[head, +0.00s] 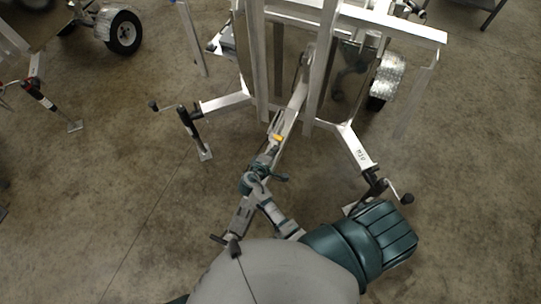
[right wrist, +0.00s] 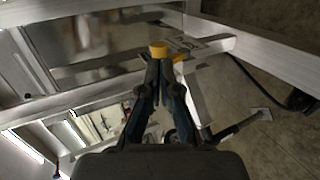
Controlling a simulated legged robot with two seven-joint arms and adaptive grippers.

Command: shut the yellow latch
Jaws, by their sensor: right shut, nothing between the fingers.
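The yellow latch (head: 278,138) is a small bright piece on the aluminium trailer's tongue (head: 291,112) in the head view. In the right wrist view the yellow latch (right wrist: 158,48) shows as a rounded yellow end right at my fingertips, with a smaller yellow part just to the right. My right gripper (head: 270,150) is just below the latch in the head view. In the right wrist view my right gripper (right wrist: 159,62) is shut and empty, its fingertips together at the latch. I cannot tell whether they touch it. My left gripper is not in view.
The trailer frame (head: 330,70) rises beyond the latch. Jack stands with crank handles stand on both sides, left (head: 193,130) and right (head: 375,187). Another trailer's wheel (head: 123,32) is at the upper left.

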